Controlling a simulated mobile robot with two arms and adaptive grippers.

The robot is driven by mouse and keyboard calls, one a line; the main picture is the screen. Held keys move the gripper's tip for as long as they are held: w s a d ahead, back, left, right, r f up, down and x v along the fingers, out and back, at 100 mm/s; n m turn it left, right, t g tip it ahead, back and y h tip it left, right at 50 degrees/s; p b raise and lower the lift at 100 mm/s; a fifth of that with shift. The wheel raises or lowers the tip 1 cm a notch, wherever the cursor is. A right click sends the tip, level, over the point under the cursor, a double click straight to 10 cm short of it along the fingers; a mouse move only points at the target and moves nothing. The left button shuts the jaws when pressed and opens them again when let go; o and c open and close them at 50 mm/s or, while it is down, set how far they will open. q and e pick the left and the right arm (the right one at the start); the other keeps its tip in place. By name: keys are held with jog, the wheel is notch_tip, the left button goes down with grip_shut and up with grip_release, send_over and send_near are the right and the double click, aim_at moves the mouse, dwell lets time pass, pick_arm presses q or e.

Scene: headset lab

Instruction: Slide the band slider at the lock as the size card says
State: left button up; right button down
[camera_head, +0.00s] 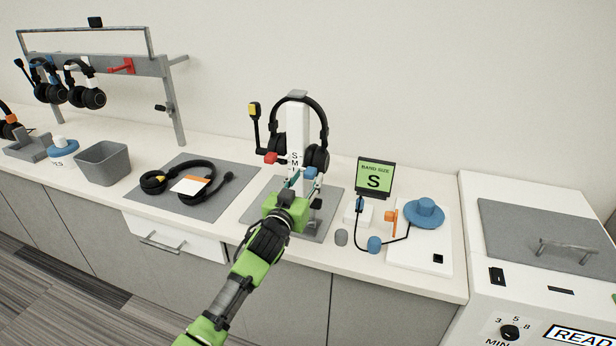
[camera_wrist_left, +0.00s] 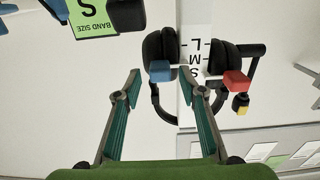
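The size card (camera_head: 374,178) is a green screen reading "BAND SIZE S"; in the left wrist view it shows upside down (camera_wrist_left: 92,14). A black headset (camera_head: 323,121) hangs on a white stand post (camera_head: 298,125) marked with size letters. A red block (camera_head: 270,158) and a blue block (camera_head: 311,172) sit on either side of the post; the left wrist view shows both, red (camera_wrist_left: 237,81) and blue (camera_wrist_left: 160,71). I cannot tell which part is the slider. My left gripper (camera_head: 292,184) is open before the post, its fingertips (camera_wrist_left: 163,80) apart near the blue block. My right gripper is out of view.
A second headset (camera_head: 205,172) lies on a grey mat left of the stand. A grey bin (camera_head: 103,163) stands further left. A white board (camera_head: 420,250) with a blue knob (camera_head: 425,211) and cable is right of the stand. A white machine (camera_head: 540,240) stands at the far right.

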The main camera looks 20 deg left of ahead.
aim_at(314, 158)
pick_arm(q)
jog(key=shift+w, duration=0.85)
grip_shut()
jog(key=shift+r+p, duration=1.4)
jog(key=shift+r, duration=0.3)
grip_release()
jog(key=shift+f, duration=0.1)
